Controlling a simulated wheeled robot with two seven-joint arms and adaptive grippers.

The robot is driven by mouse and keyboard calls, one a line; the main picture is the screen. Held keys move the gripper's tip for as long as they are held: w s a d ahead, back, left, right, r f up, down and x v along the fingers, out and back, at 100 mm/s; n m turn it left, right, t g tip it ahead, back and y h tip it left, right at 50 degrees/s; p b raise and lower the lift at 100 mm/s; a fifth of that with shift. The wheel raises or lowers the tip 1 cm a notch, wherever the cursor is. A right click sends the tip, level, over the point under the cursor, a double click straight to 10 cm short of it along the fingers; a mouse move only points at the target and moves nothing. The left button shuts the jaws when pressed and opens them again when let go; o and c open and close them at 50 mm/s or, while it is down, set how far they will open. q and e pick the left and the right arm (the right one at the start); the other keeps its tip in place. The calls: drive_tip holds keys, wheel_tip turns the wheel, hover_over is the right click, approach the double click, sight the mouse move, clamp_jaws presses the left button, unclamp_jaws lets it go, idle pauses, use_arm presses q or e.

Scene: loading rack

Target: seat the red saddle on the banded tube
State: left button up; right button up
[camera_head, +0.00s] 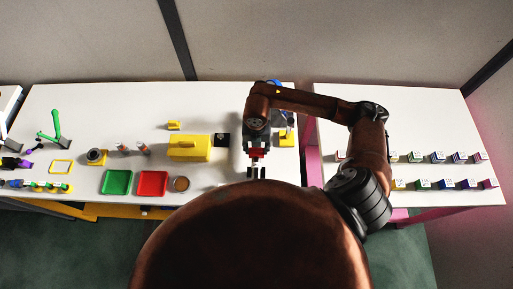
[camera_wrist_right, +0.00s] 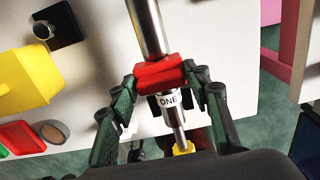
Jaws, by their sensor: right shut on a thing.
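The red saddle (camera_wrist_right: 160,74) is a small block between the fingertips of my right gripper (camera_wrist_right: 162,88), which is shut on it. In the head view the right gripper (camera_head: 257,146) hangs over the front of the white table, with the saddle (camera_head: 257,154) showing red below it. In the wrist view a steel tube (camera_wrist_right: 149,28) runs down to the saddle and lines up with it. Below the saddle is a white band (camera_wrist_right: 168,100) marked ONE, then a thinner rod and a yellow end. Whether the saddle is seated on the tube I cannot tell. My left gripper is not in view.
A yellow box (camera_head: 190,149), a dark square block (camera_head: 222,140), a green tray (camera_head: 117,183) and a red tray (camera_head: 152,184) stand left of my right gripper. Several small blocks stand on the right table (camera_head: 440,110). A gap separates the tables.

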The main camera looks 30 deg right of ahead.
drive_tip(key=shift+f, duration=0.15)
drive_tip(key=o, duration=1.1)
wheel_tip(320, 180, up, 12)
